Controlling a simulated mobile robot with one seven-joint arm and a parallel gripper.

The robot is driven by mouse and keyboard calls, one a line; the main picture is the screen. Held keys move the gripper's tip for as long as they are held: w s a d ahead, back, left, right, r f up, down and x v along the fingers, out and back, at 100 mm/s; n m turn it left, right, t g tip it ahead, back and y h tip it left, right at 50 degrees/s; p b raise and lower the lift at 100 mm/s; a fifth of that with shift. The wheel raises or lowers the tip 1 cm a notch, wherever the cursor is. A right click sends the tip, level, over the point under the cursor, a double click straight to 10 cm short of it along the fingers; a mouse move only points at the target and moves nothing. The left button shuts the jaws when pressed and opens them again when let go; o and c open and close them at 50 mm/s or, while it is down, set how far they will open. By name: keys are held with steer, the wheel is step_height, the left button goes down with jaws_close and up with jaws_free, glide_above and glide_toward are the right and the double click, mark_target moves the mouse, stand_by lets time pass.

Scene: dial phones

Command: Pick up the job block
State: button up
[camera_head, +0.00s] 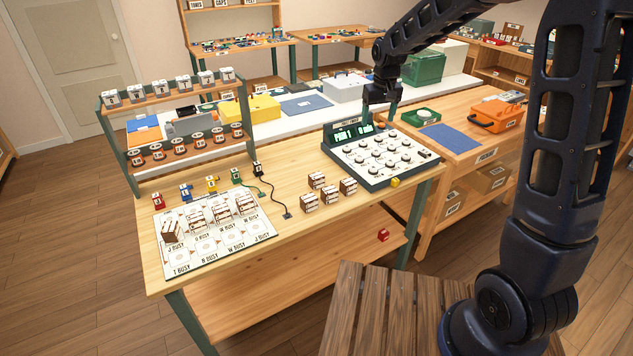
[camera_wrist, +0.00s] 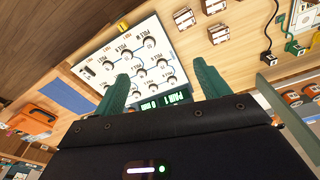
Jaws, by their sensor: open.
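Several wood-coloured blocks with white labels, likely the job blocks (camera_head: 329,195), stand in a small group mid-table, left of the dial panel. The group also shows near the top of the wrist view (camera_wrist: 217,34). More labelled blocks (camera_head: 217,213) stand on the white BUSY board (camera_head: 225,250); the leftmost one looks tilted. Their writing is too small to tell one job block from another. My gripper (camera_head: 379,112) is open and empty above the back of the dial panel, right of and behind the loose blocks. Its two green fingers stand wide apart in the wrist view (camera_wrist: 161,72).
The dial panel (camera_head: 378,158) with several knobs and a lit green display (camera_head: 352,132) fills the table's right end. A black cable (camera_head: 276,203) crosses left of the blocks. A two-tier rack (camera_head: 180,97) stands behind the board.

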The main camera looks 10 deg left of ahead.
steer(key=w+a+f+n, duration=0.1)
steer(key=a+f, duration=0.8)
steer(key=a, duration=0.2)
steer(key=n+g, duration=0.1)
steer(key=n, duration=0.1)
glide_above(316, 175)
steer(key=shift+h, duration=0.3)
steer(key=f, duration=0.9)
steer(key=shift+w, duration=0.25)
step_height(316, 175, down, 6)
steer(key=shift+r, duration=0.15)
steer(key=f, duration=0.5)
steer(key=shift+s+d, duration=0.1)
steer(key=shift+s, duration=0.2)
steer(key=c, duration=1.1)
steer(key=shift+r, duration=0.1)
